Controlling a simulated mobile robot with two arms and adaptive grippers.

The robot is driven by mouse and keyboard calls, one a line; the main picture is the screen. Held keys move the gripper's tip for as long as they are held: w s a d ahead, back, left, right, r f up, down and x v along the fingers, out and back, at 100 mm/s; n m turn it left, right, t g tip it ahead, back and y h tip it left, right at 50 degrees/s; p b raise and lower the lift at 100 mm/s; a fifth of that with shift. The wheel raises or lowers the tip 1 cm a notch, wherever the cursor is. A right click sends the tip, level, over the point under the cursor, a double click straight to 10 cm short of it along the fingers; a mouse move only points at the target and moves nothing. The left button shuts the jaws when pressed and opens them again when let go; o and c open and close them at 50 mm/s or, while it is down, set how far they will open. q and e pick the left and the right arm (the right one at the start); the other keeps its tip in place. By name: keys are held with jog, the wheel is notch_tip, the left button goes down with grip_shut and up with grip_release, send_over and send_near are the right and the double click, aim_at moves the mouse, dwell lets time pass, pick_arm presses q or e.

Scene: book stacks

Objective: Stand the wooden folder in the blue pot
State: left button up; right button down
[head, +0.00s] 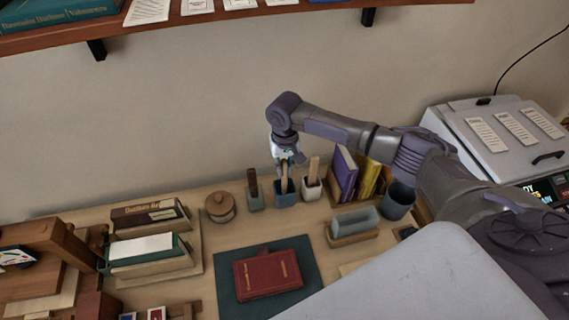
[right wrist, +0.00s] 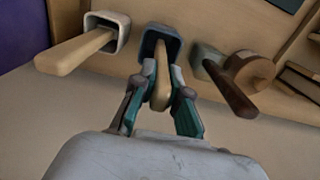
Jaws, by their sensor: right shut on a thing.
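The wooden folder (right wrist: 161,92) is light tan wood and stands between the fingers of my right gripper (right wrist: 159,78). Its far end reaches into the mouth of the blue pot (right wrist: 160,38). In the head view the folder (head: 284,182) is roughly upright at the blue pot (head: 286,200), just below my right gripper (head: 284,165). The gripper is shut on the folder, above the pot's rim. The pot's inside is mostly hidden, so I cannot tell whether the folder touches the bottom. My left gripper is out of view.
A white pot (head: 312,190) with a light wooden tool and a grey-green pot (head: 254,202) with a dark stick stand close on either side. A lidded wooden jar (head: 220,208), upright books (head: 345,174) and a red book (head: 268,274) on a dark mat are nearby.

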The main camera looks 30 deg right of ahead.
jog(key=c, duration=1.1)
grip_release()
notch_tip(320, 180, up, 12)
jog(key=shift+d, duration=0.1)
jog(key=shift+f, duration=0.1)
dwell(0.4)
